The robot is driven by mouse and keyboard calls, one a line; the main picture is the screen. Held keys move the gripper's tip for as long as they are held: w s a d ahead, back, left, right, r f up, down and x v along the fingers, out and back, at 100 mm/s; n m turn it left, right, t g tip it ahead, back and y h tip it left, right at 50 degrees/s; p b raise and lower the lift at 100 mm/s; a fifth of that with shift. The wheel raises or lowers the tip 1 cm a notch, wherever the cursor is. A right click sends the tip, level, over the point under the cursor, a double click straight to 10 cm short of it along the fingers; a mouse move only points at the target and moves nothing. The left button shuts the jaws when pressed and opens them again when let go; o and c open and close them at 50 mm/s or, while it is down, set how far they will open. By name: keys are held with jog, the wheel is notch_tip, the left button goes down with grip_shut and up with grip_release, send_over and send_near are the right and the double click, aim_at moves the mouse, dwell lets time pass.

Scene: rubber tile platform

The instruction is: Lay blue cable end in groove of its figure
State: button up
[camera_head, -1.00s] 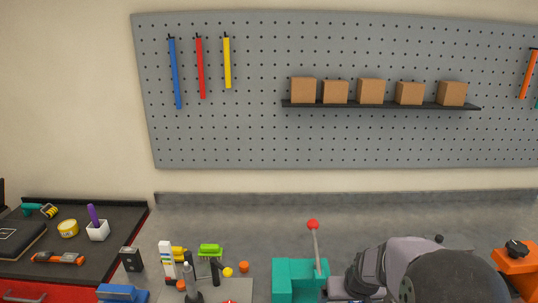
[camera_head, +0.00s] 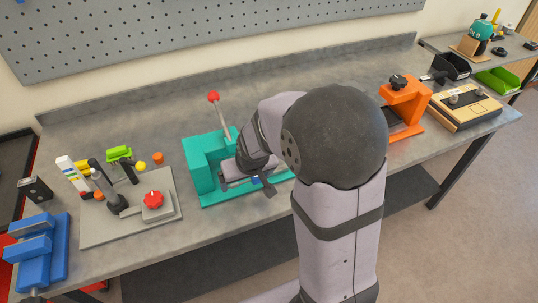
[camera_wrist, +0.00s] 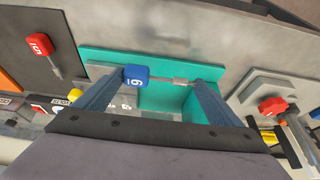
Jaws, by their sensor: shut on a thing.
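The blue cable end (camera_wrist: 136,76) shows in the wrist view as a blue block with white marks and a grey shaft running right. My gripper (camera_wrist: 160,82) is shut on it, with the block at the left finger and the shaft reaching towards the right one. It is over the teal fixture (camera_wrist: 125,60); I cannot tell whether it touches. In the head view my gripper (camera_head: 258,183) is mostly hidden by my arm, low at the front of the teal fixture (camera_head: 203,165), with a small blue patch beside it. I cannot make out the groove.
The red-ball lever (camera_head: 213,97) rises behind my gripper. A grey plate with a red knob (camera_head: 153,199) stands left, an orange press (camera_head: 405,95) right. Bare bench lies behind.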

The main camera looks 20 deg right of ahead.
aim_at(257, 180)
jog(key=shift+m, duration=0.3)
jog(key=m+h, duration=0.1)
jog(key=m, duration=0.1)
jog(key=d+m+p, duration=0.1)
jog(key=shift+d+r+m+h+p, duration=0.2)
jog(key=shift+m+h+p, duration=0.1)
jog(key=shift+m+h, duration=0.1)
jog(key=m, duration=0.1)
jog(key=d+m+g+h+p, duration=0.1)
jog(key=m, duration=0.1)
jog(key=r+m, duration=0.1)
jog(key=m, duration=0.1)
jog(key=shift+s+d+g+h+p, duration=0.2)
jog(key=shift+d+g+h+p, duration=0.1)
jog(key=shift+d+h, duration=0.1)
jog(key=d+r+m+g+h+p, duration=0.1)
jog(key=d+r+m+g+p, duration=0.25)
jog(key=m, duration=0.65)
jog(key=w+d+f+n+p, duration=0.1)
jog(key=w+d, duration=0.3)
jog(key=w, duration=0.7)
jog(key=shift+w+d+f+p, duration=0.2)
jog(key=shift+d+p, duration=0.2)
jog(key=shift+p, duration=0.5)
jog(key=shift+f+t+b, duration=0.1)
jog(key=shift+t+b, duration=0.15)
jog(key=shift+b, duration=0.3)
